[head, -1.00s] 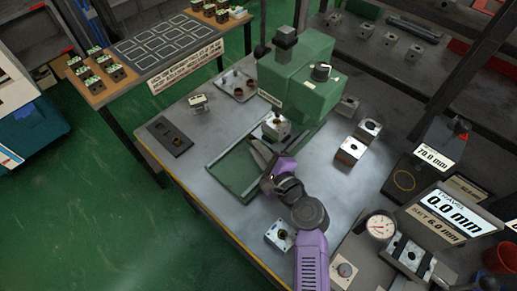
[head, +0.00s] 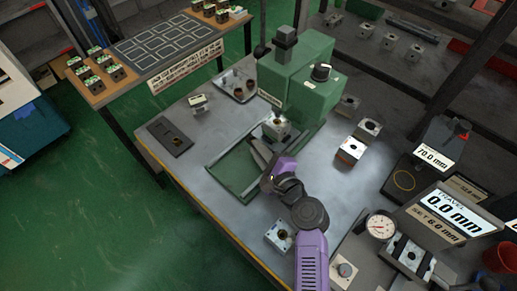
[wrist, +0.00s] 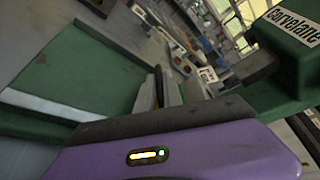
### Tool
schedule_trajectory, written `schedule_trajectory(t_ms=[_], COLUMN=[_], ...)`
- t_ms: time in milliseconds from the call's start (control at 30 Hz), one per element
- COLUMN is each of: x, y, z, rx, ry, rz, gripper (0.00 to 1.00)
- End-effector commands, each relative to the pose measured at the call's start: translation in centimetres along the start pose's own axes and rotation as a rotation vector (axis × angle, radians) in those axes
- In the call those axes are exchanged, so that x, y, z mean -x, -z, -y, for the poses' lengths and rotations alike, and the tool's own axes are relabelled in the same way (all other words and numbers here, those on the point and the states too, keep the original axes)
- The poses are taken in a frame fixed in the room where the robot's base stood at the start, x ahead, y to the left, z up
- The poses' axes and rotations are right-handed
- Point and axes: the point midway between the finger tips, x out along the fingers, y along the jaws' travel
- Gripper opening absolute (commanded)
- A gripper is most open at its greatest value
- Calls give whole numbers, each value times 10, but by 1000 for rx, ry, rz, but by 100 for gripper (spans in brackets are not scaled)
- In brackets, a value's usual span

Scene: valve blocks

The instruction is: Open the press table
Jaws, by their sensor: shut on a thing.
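The green press (head: 305,82) stands at the back of the metal bench. Its press table (head: 232,172), a green slab with a pale rim, lies low in front of it. A metal valve block (head: 277,127) sits at the table's back end, under the press head. My purple gripper (head: 258,156) is low at the right side of the press table, close in front of the block. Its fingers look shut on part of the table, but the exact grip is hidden. The wrist view shows the dark fingers (wrist: 160,92) close together, with the green table to their left.
A dark plate with holes (head: 170,136) and a grey tray (head: 238,87) lie left of the press. Loose blocks stand right of my gripper (head: 350,151) and near my forearm (head: 280,235). A dial gauge (head: 381,227) is at lower right.

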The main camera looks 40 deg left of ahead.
Motion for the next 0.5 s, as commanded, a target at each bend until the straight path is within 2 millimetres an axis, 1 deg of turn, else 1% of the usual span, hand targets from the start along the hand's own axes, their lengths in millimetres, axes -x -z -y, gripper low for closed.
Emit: schedule_trajectory(t_ms=[167,267,367,500], x=[1,4,12,26], y=[0,-8,-28,-59], z=[-1,-7,-19,-43], rx=[-1,-1,-1,-1], ry=[-1,-4,-7,-8], rz=[-1,-1,0,0], gripper=[0,0,0,0])
